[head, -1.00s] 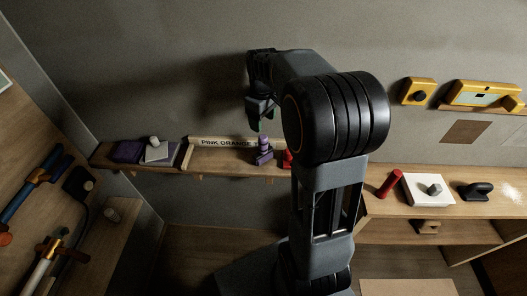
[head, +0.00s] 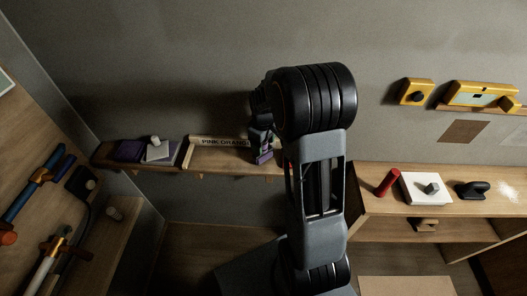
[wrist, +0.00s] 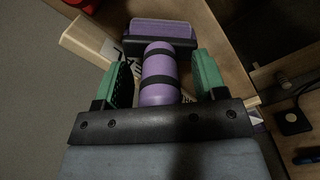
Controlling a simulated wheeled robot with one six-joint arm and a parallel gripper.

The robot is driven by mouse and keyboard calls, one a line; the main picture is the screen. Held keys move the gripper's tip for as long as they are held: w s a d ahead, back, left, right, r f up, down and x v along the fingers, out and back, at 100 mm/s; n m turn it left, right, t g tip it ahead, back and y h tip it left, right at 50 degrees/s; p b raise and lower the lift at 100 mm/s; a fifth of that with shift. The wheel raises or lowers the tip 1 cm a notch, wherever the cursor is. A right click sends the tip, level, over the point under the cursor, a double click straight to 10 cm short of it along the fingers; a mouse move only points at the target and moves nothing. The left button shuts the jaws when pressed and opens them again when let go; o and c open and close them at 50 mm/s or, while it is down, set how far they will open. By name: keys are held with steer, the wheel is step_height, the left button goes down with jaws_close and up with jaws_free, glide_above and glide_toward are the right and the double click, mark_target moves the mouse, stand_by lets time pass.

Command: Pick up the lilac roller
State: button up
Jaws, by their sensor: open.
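The lilac roller (wrist: 160,75), a purple cylinder with black bands, lies in the middle of the wrist view between my gripper's green-padded fingers. A wider purple and black block (wrist: 162,33) adjoins its far end. My gripper (wrist: 163,78) is open, with one finger on each side of the roller and a gap visible beside it. In the head view my gripper (head: 262,143) is down at the wall shelf, and only a little of the purple roller (head: 263,156) shows below it. My arm hides part of this spot.
The narrow wall shelf (head: 225,167) carries a sign reading "PINK ORANGE" (head: 218,141) and, at left, a dark purple item (head: 130,149) and a grey block (head: 159,152). A red object (wrist: 77,4) edges into the wrist view.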

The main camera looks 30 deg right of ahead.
steer(key=shift+f, duration=0.1)
jaws_close()
stand_by(0.6)
